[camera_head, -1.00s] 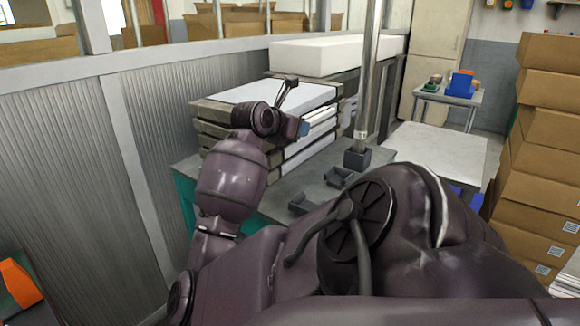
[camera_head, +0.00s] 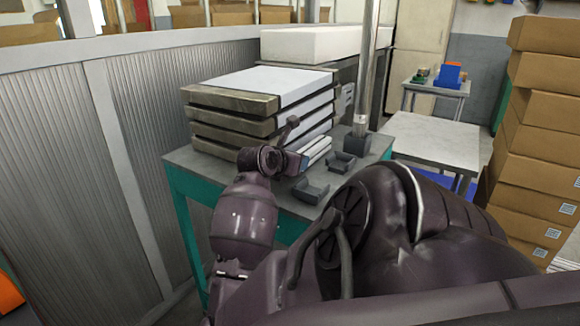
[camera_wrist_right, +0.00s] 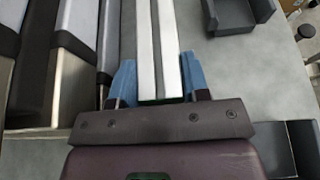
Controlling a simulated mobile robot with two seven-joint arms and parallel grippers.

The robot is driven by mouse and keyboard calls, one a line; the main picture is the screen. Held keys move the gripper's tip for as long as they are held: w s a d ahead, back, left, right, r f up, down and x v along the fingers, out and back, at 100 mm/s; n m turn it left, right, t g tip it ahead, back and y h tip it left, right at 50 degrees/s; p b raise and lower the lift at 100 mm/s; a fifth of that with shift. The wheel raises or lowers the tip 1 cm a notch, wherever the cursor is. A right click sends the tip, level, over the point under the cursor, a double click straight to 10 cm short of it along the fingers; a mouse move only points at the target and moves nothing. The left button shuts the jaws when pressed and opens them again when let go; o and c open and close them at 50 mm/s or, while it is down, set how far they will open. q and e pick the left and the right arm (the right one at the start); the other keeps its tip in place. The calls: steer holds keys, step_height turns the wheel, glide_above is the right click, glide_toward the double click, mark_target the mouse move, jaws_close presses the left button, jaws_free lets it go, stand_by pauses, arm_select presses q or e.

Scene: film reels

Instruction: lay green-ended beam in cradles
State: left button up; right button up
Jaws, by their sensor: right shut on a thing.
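The white beam (camera_head: 318,148) is in my right gripper (camera_head: 298,163), beside the stack and left of the cradles. In the right wrist view the beam (camera_wrist_right: 146,45) shows as two pale strips running away from the gripper (camera_wrist_right: 157,85), with a little green at the near end. The blue fingers are shut on this end. The far end is out of that view. Two dark grey cradles, a near one (camera_head: 312,192) and a far one (camera_head: 341,165), stand empty on the table. My left gripper is not in view.
A stack of dark-edged pale slabs (camera_head: 232,103) stands on the green-legged table (camera_head: 183,160), close left of the beam. A metal post in a dark base (camera_head: 356,142) rises behind the cradles. Cardboard boxes (camera_head: 535,130) are piled at the right.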

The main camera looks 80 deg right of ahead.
steer(key=shift+f, duration=0.3)
steer(key=shift+r, duration=0.15)
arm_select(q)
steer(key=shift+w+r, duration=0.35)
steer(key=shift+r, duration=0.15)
arm_select(e)
steer(key=o, duration=1.1)
steer(key=shift+f, duration=0.2)
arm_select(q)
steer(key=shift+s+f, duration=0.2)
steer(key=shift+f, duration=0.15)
